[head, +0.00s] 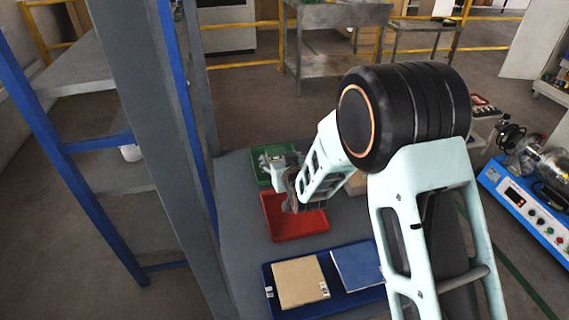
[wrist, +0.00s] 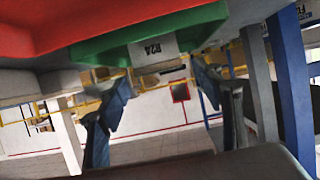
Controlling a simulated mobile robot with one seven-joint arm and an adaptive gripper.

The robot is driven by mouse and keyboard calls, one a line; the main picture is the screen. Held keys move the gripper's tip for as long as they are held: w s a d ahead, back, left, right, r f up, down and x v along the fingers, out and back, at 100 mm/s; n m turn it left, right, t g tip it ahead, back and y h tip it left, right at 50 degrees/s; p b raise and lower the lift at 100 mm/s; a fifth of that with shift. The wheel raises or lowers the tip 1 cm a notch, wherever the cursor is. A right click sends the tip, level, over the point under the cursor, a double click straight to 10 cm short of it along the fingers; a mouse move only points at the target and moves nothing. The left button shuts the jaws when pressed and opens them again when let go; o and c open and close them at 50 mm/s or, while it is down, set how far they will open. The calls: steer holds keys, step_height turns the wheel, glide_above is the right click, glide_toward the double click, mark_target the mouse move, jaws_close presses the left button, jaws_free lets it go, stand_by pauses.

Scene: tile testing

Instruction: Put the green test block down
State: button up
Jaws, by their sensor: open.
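I cannot clearly pick out a green test block in either view. My gripper (head: 287,198) is low by the red tray (head: 312,222) and the green tray (head: 258,153), and my arm hides part of both. In the wrist view my gripper (wrist: 160,75) has its two fingers spread wide, with no block seen between them. A green surface with a white label reading R24 (wrist: 153,49) is just beyond the fingertips; it looks like the green tray's side. Pale, unclear shapes show in the green tray beside my gripper.
A blue tray (head: 271,301) holds a tan tile (head: 299,281) and a blue tile (head: 357,266) at the front of the grey table (head: 237,207). A blue and grey rack (head: 160,120) stands close on the left. A blue machine (head: 520,203) is at the right.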

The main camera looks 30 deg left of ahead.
steer(key=v, duration=0.7)
steer(key=shift+s+d, duration=0.1)
steer(key=shift+s, duration=0.05)
